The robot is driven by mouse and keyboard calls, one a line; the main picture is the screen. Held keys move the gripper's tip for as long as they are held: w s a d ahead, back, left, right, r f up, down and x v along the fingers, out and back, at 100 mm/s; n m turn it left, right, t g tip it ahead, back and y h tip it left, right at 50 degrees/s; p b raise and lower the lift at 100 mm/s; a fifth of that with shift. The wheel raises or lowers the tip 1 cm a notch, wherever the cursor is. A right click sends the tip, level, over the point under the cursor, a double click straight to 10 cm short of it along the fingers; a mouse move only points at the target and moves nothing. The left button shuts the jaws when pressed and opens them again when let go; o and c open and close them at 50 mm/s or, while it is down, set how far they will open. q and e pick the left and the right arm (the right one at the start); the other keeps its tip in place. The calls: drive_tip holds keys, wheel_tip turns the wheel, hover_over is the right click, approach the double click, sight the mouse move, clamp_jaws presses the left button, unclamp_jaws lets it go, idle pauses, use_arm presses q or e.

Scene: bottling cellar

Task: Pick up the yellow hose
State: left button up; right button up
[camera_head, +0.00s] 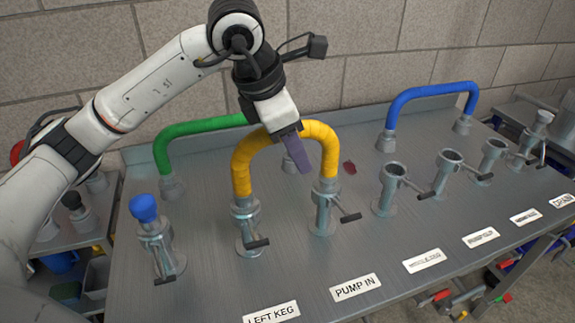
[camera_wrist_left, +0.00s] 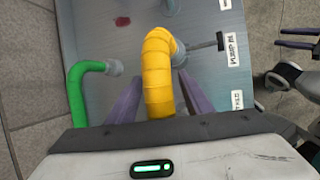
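The yellow hose (camera_head: 318,132) is an upright arch. Its two ends stand in metal valve fittings (camera_head: 248,225) on the steel bench. My left gripper (camera_head: 299,160) reaches down over the top of the arch. In the left wrist view the yellow hose (camera_wrist_left: 158,72) lies between its two purple fingers, which stand apart on either side; I see no clear grip. In the head view only one finger shows and the other is hidden. My right gripper (camera_wrist_left: 279,37) shows only at the right of the left wrist view, its fingers apart and empty.
A green hose (camera_head: 190,130) arches behind on the left and a blue hose (camera_head: 430,92) at the back right. A blue-capped fitting (camera_head: 145,208) stands left of the yellow hose. Several open valve fittings (camera_head: 392,182) with levers line the right. A block wall closes the back.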

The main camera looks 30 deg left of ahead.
use_arm(q)
drive_tip(key=c, duration=1)
drive_tip(key=shift+r, duration=0.2)
wheel_tip(320, 180, up, 10)
drive_tip(key=shift+f, duration=0.1)
